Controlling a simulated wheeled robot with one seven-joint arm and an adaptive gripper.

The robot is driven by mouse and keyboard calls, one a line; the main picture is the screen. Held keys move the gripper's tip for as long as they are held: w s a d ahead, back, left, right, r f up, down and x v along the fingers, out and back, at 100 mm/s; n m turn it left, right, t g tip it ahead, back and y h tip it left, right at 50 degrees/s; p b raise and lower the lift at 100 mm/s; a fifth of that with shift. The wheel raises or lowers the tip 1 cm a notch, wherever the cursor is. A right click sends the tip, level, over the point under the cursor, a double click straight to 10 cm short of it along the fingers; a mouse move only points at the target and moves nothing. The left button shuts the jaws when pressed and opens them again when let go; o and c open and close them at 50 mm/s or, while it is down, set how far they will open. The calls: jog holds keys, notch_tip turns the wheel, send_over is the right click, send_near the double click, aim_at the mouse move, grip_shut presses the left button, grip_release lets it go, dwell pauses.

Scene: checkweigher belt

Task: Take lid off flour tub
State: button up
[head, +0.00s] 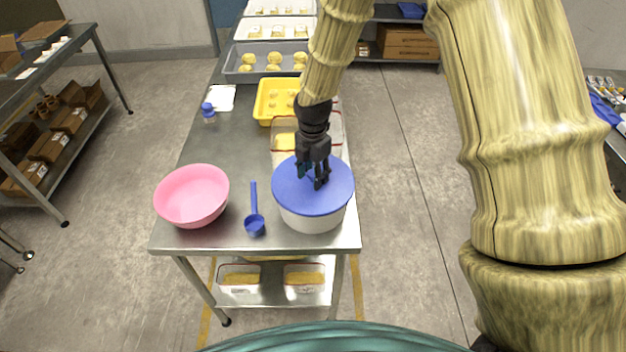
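The flour tub (312,221) is a round white tub at the near right corner of the steel table. A flat blue lid (327,203) covers its top. My gripper (318,184) comes down from above, with its dark fingers over the middle of the lid. The fingertips look at or just above the lid's surface; I cannot tell if they touch. Whether the fingers hold a handle is hidden by the gripper itself.
A blue scoop (254,224) and a pink bowl (192,195) stand left of the tub. Behind it are a clear container (283,130), a yellow tray (268,102) and dough trays (240,62). Bare tabletop (225,137) lies at the middle left.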

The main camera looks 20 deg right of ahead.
jog(key=c, duration=0.7)
jog(key=shift+c, duration=0.2)
jog(key=shift+r, duration=0.1)
